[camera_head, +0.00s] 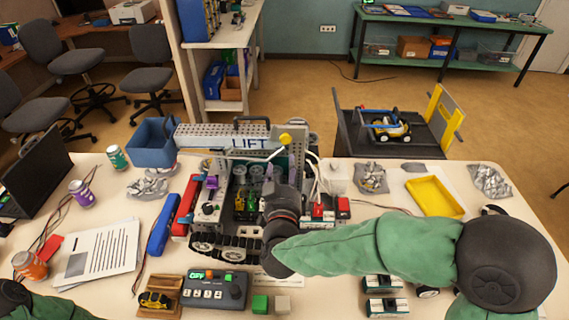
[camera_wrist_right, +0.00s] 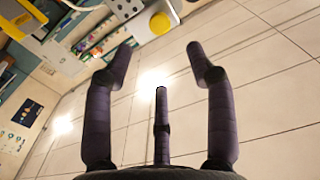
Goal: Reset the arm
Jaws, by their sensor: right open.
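A grey tracked machine (camera_head: 228,246) with a perforated beam labelled LIFT (camera_head: 222,135) stands mid-table. A yellow knob (camera_wrist_right: 160,22) also shows near the top of the right wrist view, beyond the fingertips. My left gripper is out of view; only some green sleeve shows at bottom left.
A blue bin (camera_head: 153,155), a yellow tray (camera_head: 435,197) and bags of parts (camera_head: 370,178) lie around the machine. Papers (camera_head: 98,249) and a laptop (camera_head: 38,172) are at left.

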